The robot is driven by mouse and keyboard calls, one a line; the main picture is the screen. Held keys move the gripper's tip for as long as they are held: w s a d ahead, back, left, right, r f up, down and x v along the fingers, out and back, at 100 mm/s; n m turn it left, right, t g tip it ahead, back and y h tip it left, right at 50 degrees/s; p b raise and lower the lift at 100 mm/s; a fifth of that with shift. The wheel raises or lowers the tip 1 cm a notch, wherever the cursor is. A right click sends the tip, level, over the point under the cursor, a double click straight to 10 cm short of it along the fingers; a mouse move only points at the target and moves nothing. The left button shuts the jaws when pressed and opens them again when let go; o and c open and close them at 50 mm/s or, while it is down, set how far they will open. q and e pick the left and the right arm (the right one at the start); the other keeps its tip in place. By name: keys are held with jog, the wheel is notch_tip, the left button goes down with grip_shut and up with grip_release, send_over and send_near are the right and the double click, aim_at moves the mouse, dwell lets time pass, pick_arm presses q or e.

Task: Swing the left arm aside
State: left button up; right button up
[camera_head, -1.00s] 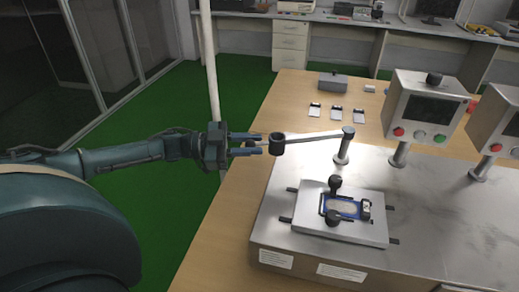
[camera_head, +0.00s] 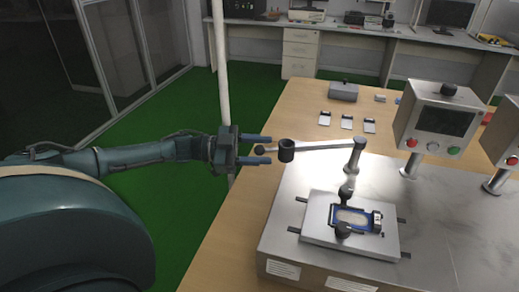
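The left swing arm (camera_head: 325,146) is a pale metal bar reaching left from the top of a metal post (camera_head: 355,158) on the steel test machine. It carries a black cylinder (camera_head: 286,150) and ends in a dark knob (camera_head: 260,150). My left gripper (camera_head: 264,150) comes in level from the left, with its two blue fingers spread above and below the knob. Gaps show between the fingers and the knob, so it looks open and not clamped. Below the bar, a device with a blue frame (camera_head: 354,220) sits in a fixture plate (camera_head: 320,232). My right gripper is out of view.
A control box (camera_head: 440,118) with buttons stands right of the post, and another (camera_head: 504,138) is at the right edge. Several small devices and a grey box (camera_head: 343,91) lie on the wooden table (camera_head: 290,105) behind. Green floor (camera_head: 170,205) is open to the left.

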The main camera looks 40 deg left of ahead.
pick_arm(q)
jog(key=shift+s+a, duration=0.15)
jog(key=shift+a, duration=0.05)
pick_arm(e)
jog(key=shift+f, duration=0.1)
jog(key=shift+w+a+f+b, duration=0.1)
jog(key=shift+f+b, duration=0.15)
jog(key=shift+b, duration=0.55)
pick_arm(q)
jog(key=v, duration=1.2)
jog(key=shift+s+a, duration=0.2)
jog(key=shift+a, duration=0.1)
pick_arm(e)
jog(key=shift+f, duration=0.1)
